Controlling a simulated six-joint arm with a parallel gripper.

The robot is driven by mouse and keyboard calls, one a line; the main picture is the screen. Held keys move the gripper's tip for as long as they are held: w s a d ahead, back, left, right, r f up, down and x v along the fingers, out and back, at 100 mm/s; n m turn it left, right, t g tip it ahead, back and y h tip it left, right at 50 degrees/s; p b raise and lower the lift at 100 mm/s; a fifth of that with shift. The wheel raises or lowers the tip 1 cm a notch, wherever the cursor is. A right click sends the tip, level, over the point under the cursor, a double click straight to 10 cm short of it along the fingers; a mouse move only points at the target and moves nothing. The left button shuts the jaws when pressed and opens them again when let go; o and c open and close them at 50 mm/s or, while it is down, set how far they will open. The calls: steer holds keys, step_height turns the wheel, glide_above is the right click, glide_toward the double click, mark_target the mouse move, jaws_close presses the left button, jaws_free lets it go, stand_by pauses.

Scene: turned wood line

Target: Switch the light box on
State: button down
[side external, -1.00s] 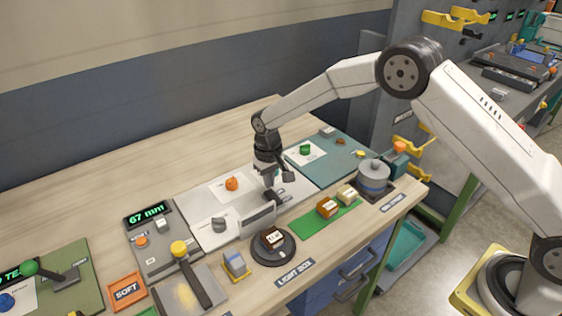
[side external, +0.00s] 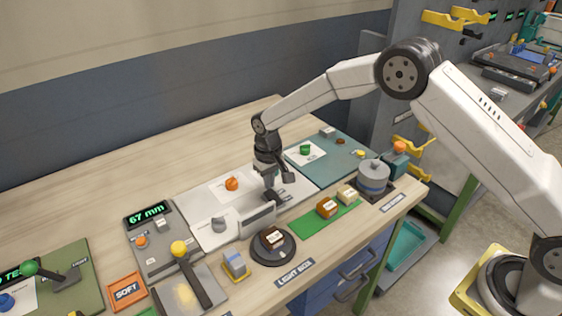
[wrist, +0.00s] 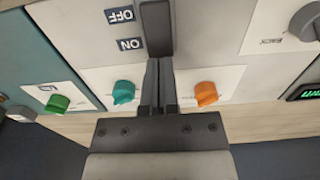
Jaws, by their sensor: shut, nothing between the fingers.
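The light box is a pale flat panel (side external: 207,240) on the wooden bench, in the middle of the side external view. In the wrist view its pale face carries an OFF label (wrist: 120,15) and an ON label (wrist: 130,44), both upside down. A dark upright bar (wrist: 156,25) stands beside these labels. My gripper (wrist: 159,66) is shut and empty, with its fingertips at the ON end of the bar; I cannot tell whether they touch it. In the side external view my gripper (side external: 269,193) is low over the panel, and the switch there is hard to make out.
Teal (wrist: 124,92) and orange (wrist: 206,93) knobs flank my fingers in the wrist view. A dark round stand (side external: 274,250) with a brown block is in front of the panel. A green strip (side external: 325,218) with blocks and a grey lidded pot (side external: 373,177) are to the right.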

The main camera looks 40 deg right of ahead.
mark_target(270, 192)
steer(key=shift+f, duration=1.2)
stand_by(1.1)
steer(key=shift+r, duration=3.55)
steer(key=shift+d+r, duration=0.1)
steer(key=shift+s+d+r, duration=0.15)
steer(key=shift+s, duration=0.1)
steer(key=s+d+r+t, duration=0.1)
steer(key=s+d, duration=0.4)
steer(key=s, duration=0.8)
steer(key=s+d+r+t, duration=0.1)
steer(key=s+d+r, duration=0.2)
steer(key=s, duration=1)
steer(key=shift+d+r+t, duration=0.25)
steer(key=shift+d+t, duration=0.05)
steer(key=shift+d, duration=0.85)
